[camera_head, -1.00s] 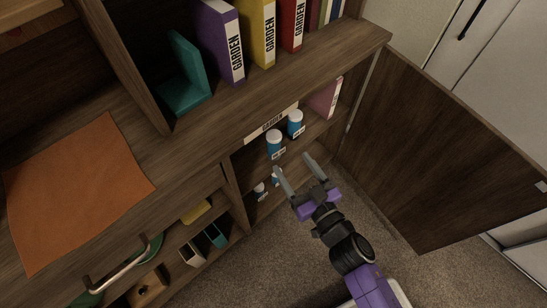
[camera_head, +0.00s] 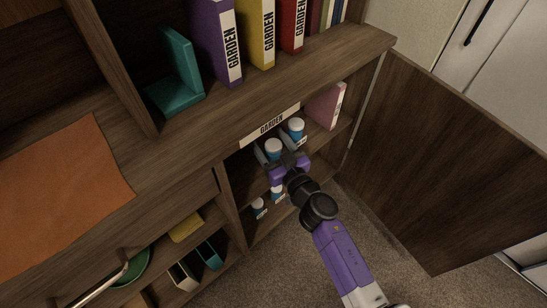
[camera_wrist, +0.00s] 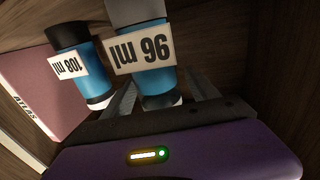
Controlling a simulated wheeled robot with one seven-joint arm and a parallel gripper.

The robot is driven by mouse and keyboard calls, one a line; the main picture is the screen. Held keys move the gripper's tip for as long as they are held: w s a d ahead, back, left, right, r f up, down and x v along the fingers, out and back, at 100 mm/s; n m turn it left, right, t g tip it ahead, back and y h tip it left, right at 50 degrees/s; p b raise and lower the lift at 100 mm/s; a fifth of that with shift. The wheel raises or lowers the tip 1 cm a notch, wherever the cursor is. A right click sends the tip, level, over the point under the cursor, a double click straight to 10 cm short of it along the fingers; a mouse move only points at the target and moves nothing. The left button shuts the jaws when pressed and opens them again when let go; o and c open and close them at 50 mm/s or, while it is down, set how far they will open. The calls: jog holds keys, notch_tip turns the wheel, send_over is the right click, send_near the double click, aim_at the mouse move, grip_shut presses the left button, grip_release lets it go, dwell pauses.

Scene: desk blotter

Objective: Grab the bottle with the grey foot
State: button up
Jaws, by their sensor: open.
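In the head view this bottle (camera_head: 273,147) stands on the upper shelf of the open cabinet, partly hidden by my gripper (camera_head: 274,157). My gripper (camera_wrist: 160,88) is open, with one finger on each side of this bottle. I cannot tell whether either finger touches it. A similar blue bottle (camera_wrist: 73,66), labelled 108 ml, has a black foot and stands beside it, outside the fingers.
The 108 ml bottle is close to one finger. A pink book (camera_head: 325,106) stands farther right on the same shelf. Small bottles (camera_head: 258,208) stand on the shelf below. The cabinet door (camera_head: 425,160) is swung open at the right.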

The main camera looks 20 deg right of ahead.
jog(key=shift+w, duration=0.35)
jog(key=shift+c, duration=0.4)
grip_shut()
jog(key=shift+r, duration=0.15)
